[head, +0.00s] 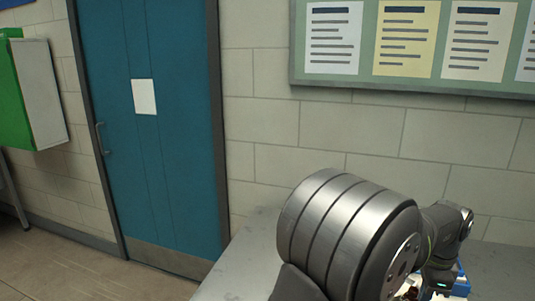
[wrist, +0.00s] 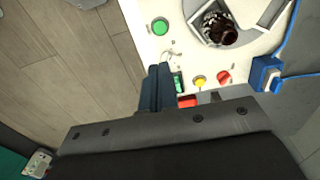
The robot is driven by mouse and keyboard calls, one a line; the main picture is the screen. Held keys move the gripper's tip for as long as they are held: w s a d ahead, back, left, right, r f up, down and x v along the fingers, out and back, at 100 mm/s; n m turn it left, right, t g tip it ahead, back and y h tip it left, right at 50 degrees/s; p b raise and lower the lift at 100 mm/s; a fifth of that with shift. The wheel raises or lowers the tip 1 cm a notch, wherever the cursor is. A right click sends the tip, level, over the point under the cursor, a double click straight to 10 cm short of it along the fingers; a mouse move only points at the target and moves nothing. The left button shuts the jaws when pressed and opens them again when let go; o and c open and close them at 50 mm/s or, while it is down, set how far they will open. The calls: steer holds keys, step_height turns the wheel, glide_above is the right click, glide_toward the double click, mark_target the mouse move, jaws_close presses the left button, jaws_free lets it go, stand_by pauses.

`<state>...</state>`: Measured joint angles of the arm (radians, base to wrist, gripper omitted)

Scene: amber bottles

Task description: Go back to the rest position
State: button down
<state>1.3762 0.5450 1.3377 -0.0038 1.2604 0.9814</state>
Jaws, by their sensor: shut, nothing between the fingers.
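My gripper (wrist: 158,88) shows in the wrist view with its two dark fingers together and nothing between them. It is over the left edge of a white panel (wrist: 142,22). A dark amber bottle (wrist: 218,30), seen from above, stands in a round grey holder on that panel, up and right of my fingers and apart from them. In the head view my own arm fills the lower right and hides most of the work area, including my fingertips.
The panel carries a green button (wrist: 160,27), a yellow button (wrist: 198,82) and a red knob (wrist: 224,77) near my fingers. A blue part (wrist: 265,73) with a blue cable sits at right. A grey bench (head: 236,270) stands before a block wall and teal door (head: 165,190).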

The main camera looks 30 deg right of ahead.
step_height(320, 180, up, 7)
steer(key=shift+h, duration=0.6)
steer(key=shift+w+a+r, duration=0.1)
steer(key=shift+w+a, duration=0.1)
steer(key=shift+w, duration=0.7)
steer(key=shift+w+a+r, duration=0.1)
steer(key=shift+w+a, duration=0.15)
steer(key=shift+w, duration=0.6)
steer(key=shift+w+a+r, duration=0.1)
steer(key=shift+w+a, duration=0.1)
steer(key=shift+w, duration=0.7)
